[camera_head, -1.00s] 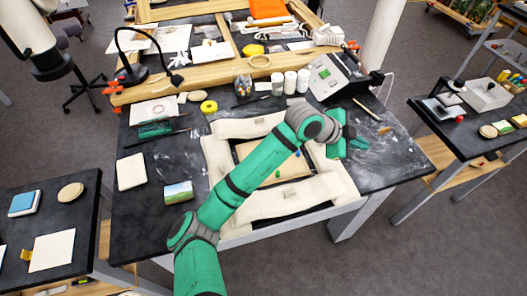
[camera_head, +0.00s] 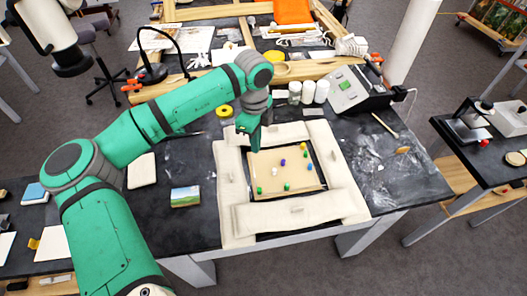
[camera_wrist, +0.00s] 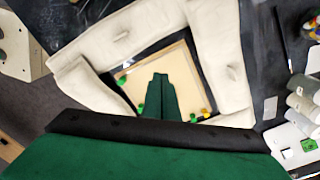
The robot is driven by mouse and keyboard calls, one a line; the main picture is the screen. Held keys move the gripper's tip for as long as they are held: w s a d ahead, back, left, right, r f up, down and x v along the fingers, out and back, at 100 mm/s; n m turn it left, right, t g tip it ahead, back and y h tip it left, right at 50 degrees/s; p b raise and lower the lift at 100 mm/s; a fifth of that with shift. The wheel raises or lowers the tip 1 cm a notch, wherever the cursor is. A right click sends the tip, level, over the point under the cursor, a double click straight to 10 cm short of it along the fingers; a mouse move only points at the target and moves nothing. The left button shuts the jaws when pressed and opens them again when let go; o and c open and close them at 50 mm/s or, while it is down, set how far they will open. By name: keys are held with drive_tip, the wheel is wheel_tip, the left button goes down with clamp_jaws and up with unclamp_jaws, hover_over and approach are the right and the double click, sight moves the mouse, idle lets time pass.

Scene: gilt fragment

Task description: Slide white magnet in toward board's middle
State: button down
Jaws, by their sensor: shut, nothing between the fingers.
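The board (camera_head: 298,178) is a tan panel lying inside a pale padded frame on the dark table. A small white magnet (camera_head: 275,171) appears on the board, left of its middle, below a purple magnet (camera_head: 283,162). My gripper (camera_head: 256,150) is shut and empty, pointing down at the board's far left corner, up and left of the white magnet. Whether it touches the board is unclear. In the wrist view my gripper's fingers (camera_wrist: 160,76) are together over the board (camera_wrist: 179,57), and I cannot make out the white magnet there.
The padded frame (camera_head: 285,215) rises around the board. White jars (camera_head: 308,92) and a grey device (camera_head: 352,90) stand behind. The table right of the frame is mostly clear.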

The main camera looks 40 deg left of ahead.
sight(268, 172)
wheel_tip(268, 172, down, 9)
drive_tip(key=shift+f, duration=0.1)
drive_tip(key=shift+w+d, duration=0.2)
drive_tip(key=shift+d, duration=0.45)
drive_tip(key=shift+w+d, duration=0.15)
drive_tip(key=shift+d, duration=0.45)
drive_tip(key=shift+w+d, duration=0.15)
drive_tip(key=shift+d, duration=0.6)
